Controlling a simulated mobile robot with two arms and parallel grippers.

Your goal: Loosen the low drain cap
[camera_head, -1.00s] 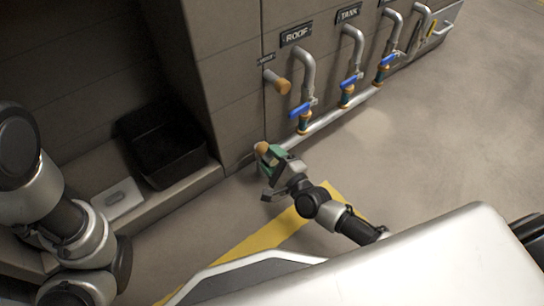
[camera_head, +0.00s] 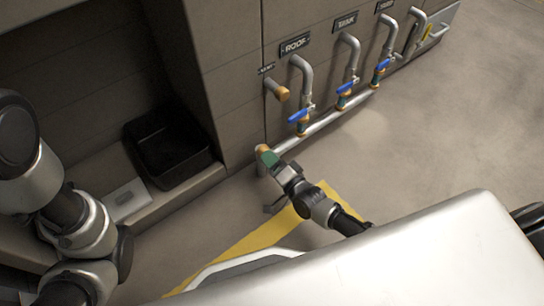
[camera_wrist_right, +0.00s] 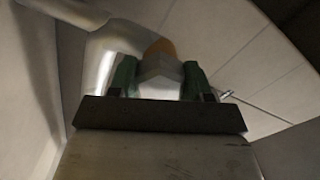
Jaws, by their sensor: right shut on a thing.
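The low drain cap (camera_head: 263,149) is a small orange-brass cap at the low left end of the silver manifold pipe, near the floor. My right gripper (camera_head: 268,157), with green fingers, is at the cap and shut on it; the fingers hide part of it. In the right wrist view the orange top of the cap (camera_wrist_right: 161,48) shows just beyond the two green fingers, with a pale grey faceted piece between them. My left arm shows at the left, but its gripper is out of view.
The silver manifold pipe (camera_head: 320,125) runs along the wall base, with several blue-handled valves above. A capped stub (camera_head: 277,89) sticks out above the drain cap. A black bin (camera_head: 168,147) stands in the recess at left. Yellow floor tape (camera_head: 255,241) crosses open floor.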

